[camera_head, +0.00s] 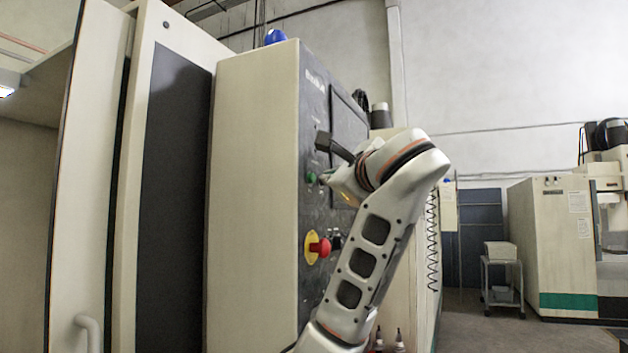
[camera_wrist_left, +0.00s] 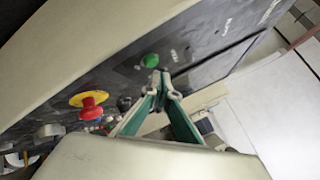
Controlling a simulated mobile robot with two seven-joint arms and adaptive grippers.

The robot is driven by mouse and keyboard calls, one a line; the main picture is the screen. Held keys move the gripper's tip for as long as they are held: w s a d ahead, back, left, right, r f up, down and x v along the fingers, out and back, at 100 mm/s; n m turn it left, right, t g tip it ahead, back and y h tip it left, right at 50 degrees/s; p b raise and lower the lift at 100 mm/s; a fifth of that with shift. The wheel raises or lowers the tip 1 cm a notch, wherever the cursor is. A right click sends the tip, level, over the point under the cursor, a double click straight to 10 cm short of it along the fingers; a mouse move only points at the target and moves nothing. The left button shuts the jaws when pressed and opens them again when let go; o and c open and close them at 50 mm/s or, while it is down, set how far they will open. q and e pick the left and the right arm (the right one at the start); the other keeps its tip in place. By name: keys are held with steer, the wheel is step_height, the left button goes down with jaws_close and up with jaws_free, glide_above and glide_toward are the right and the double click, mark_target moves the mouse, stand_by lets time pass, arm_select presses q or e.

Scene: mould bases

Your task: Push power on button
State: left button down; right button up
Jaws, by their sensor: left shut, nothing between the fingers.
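The round green button (camera_head: 311,177) sits on the dark control panel of the machine, above the emergency stop. It also shows in the left wrist view (camera_wrist_left: 150,60), just ahead of the fingertips. My left gripper (camera_head: 326,178) is at the panel, its tips close beside the green button on the right. In the left wrist view the left gripper (camera_wrist_left: 160,76) has its green-sided fingers together at the tips and holds nothing. A small space shows between tips and button there; contact cannot be told. The button's label is too small to read. My right gripper is not in view.
A red emergency-stop knob (camera_head: 319,247) on a yellow base protrudes below the green button, and small dark switches (camera_head: 336,240) sit beside it. The machine's pale cabinet side (camera_head: 252,200) stands left of the panel. A cart (camera_head: 502,280) and another machine (camera_head: 555,240) stand far right.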

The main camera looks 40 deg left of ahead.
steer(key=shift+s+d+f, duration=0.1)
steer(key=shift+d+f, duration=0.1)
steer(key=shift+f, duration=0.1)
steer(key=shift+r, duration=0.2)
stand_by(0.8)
arm_select(q)
steer(key=shift+a, duration=0.15)
steer(key=shift+s+a, duration=0.1)
steer(key=shift+a, duration=0.15)
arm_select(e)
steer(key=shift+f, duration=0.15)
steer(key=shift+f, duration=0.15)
arm_select(q)
steer(key=shift+s+a, duration=0.1)
steer(key=shift+a, duration=0.3)
stand_by(0.4)
steer(key=shift+w+d, duration=0.2)
steer(key=shift+d, duration=0.6)
